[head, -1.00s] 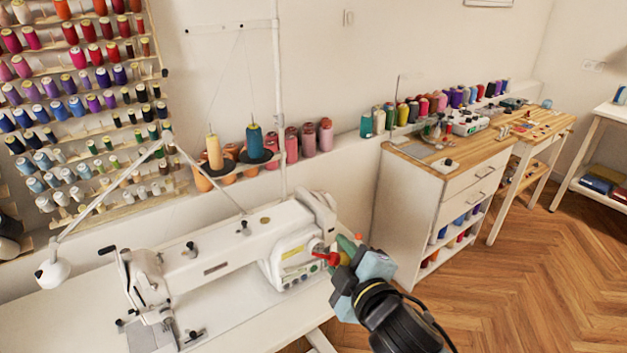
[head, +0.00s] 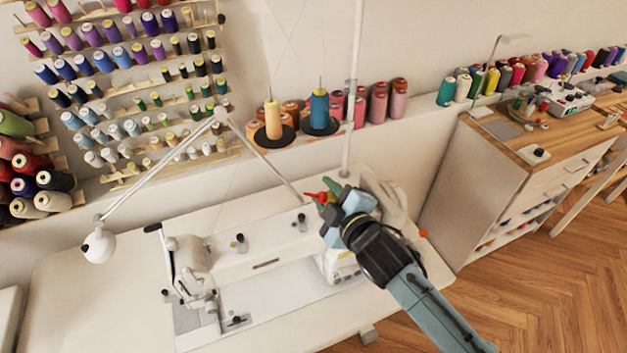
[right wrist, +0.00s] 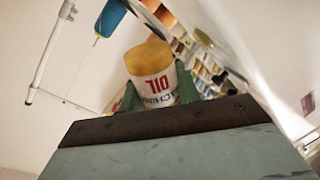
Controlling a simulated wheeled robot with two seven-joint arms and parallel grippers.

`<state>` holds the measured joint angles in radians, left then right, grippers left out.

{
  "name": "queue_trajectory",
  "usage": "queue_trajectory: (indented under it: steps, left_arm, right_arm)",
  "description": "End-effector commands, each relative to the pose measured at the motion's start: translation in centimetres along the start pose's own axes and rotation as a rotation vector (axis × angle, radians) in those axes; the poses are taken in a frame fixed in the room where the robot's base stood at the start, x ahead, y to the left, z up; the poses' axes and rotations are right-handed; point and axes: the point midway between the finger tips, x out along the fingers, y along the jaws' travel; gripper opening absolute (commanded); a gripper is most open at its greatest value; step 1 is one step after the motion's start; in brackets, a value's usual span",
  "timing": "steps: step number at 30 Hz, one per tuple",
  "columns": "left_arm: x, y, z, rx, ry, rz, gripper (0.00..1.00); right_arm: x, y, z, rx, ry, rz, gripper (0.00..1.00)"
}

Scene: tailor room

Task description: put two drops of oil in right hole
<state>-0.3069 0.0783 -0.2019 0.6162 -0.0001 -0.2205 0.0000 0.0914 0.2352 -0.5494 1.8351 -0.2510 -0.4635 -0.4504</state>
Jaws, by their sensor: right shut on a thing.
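My right gripper (head: 334,201) is over the right end of the white sewing machine (head: 262,254) in the head view. It is shut on an oil bottle with a red tip (head: 316,197), which points left above the machine's top. In the right wrist view the oil bottle (right wrist: 153,80) shows a yellow end and a label reading "OIL", held between the green fingers. My gripper and arm cover part of the machine's right end. I cannot make out an oil hole. My left gripper is not in view.
A thin white lamp arm (head: 160,175) stands behind the machine. A thread stand with a yellow cone (head: 272,119) and a teal cone (head: 319,110) is behind. A white cabinet (head: 490,180) with a wooden top stands to the right. The white table (head: 90,300) is clear at left.

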Motion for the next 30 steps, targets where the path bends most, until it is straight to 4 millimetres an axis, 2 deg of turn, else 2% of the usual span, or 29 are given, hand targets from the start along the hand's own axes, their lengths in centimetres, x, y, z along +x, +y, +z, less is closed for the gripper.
queue_trajectory:
  steps: [1,6,11,20,30]
  left_arm:
    - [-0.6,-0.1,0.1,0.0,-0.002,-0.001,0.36]
    - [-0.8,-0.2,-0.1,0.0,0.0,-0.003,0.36]
    - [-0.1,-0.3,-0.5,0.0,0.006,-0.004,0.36]
    - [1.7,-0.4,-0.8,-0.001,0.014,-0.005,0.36]
    - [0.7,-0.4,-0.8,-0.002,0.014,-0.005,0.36]
  right_arm:
    - [0.8,-0.1,-0.8,-0.003,0.022,-0.012,0.09]
    - [1.9,-1.0,-1.6,-0.018,0.056,-0.03,0.09]
    - [2.0,-1.3,-1.2,-0.121,0.038,-0.027,0.09]
    - [2.1,-1.6,0.2,-0.487,-0.042,-0.014,0.09]
    - [2.0,-1.6,0.3,-0.563,-0.061,-0.014,0.09]
